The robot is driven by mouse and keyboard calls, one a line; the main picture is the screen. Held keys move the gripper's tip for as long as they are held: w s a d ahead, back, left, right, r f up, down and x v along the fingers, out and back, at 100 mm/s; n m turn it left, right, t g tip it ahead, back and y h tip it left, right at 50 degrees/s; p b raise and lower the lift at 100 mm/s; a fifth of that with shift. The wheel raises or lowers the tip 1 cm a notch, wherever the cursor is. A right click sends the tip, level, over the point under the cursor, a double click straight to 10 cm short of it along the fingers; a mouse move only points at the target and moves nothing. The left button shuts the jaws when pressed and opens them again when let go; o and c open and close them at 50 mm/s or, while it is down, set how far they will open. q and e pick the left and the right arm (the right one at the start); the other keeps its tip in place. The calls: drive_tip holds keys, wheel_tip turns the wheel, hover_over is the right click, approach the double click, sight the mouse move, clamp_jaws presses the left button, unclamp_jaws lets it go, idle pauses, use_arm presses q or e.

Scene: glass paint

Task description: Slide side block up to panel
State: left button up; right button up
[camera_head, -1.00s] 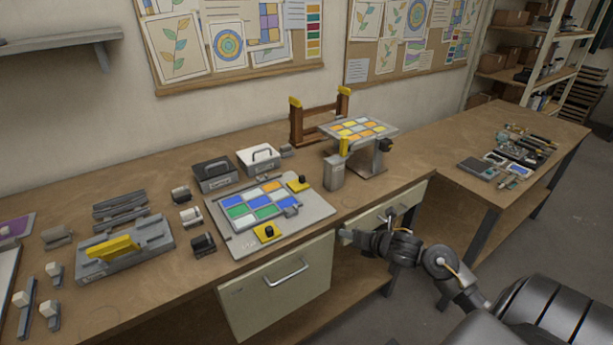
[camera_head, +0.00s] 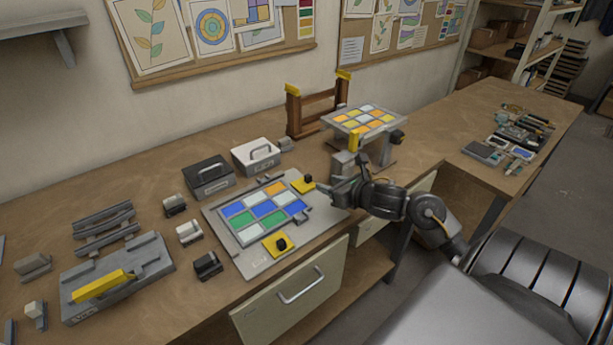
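The glass panel (camera_head: 265,212), with blue, green, white and orange panes, lies flat on a grey base plate (camera_head: 227,226). A yellow block with a black knob (camera_head: 306,184) stands at its upper right. Another yellow block with a black knob (camera_head: 279,246) is at its lower edge. A small grey block (camera_head: 302,217) lies at its right side; I cannot tell which is the side block. My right gripper (camera_head: 326,187) is low over the plate's right edge, just right of the upper yellow block. Its fingers are too small to read. My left gripper is out of view.
A grey post block (camera_head: 343,163) and a raised stand with a coloured panel (camera_head: 365,122) are close behind my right gripper. A dark case (camera_head: 208,177) and a white case (camera_head: 256,155) stand behind the plate. Small clamps (camera_head: 207,265) stand to its left.

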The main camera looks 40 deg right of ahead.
sight(310, 178)
drive_tip(key=shift+w+d+f, duration=0.15)
drive_tip(key=shift+w+d, duration=0.05)
drive_tip(key=shift+w, duration=0.1)
drive_tip(key=p+x, duration=0.1)
drive_tip(key=x, duration=0.7)
drive_tip(key=shift+w+d+f, duration=0.1)
drive_tip(key=shift+w+f, duration=0.25)
drive_tip(key=shift+w, duration=0.2)
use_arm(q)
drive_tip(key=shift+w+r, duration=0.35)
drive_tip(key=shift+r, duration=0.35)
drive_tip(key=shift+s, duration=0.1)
use_arm(e)
clamp_jaws()
